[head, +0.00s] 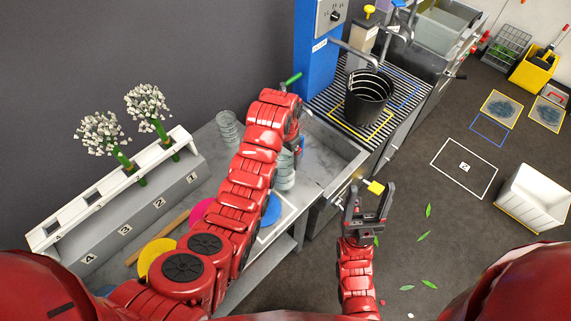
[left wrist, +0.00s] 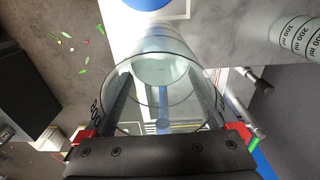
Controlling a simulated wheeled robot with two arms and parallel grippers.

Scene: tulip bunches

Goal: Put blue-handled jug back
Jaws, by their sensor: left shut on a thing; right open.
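My left gripper (left wrist: 162,140) is shut on a clear graduated jug (left wrist: 165,70), whose wall fills the space between the red-tipped fingers. In the head view the jug (head: 285,172) shows partly behind my left arm, over the right end of the grey bench; the gripper is mostly hidden there. A blue strip shows through the glass in the wrist view, but I cannot tell whether it is the handle. A second clear jug (head: 229,125) stands at the back of the bench, with its marks readable in the wrist view (left wrist: 298,35). My right gripper (head: 370,205) is open and empty over the floor.
The bench (head: 205,145) holds a blue disc (head: 271,209), a yellow disc (head: 157,258) and a numbered flower rack (head: 130,205). A black bucket (head: 368,98) stands on a slatted grate by the sink. A white bin (head: 535,198) stands on the floor at right.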

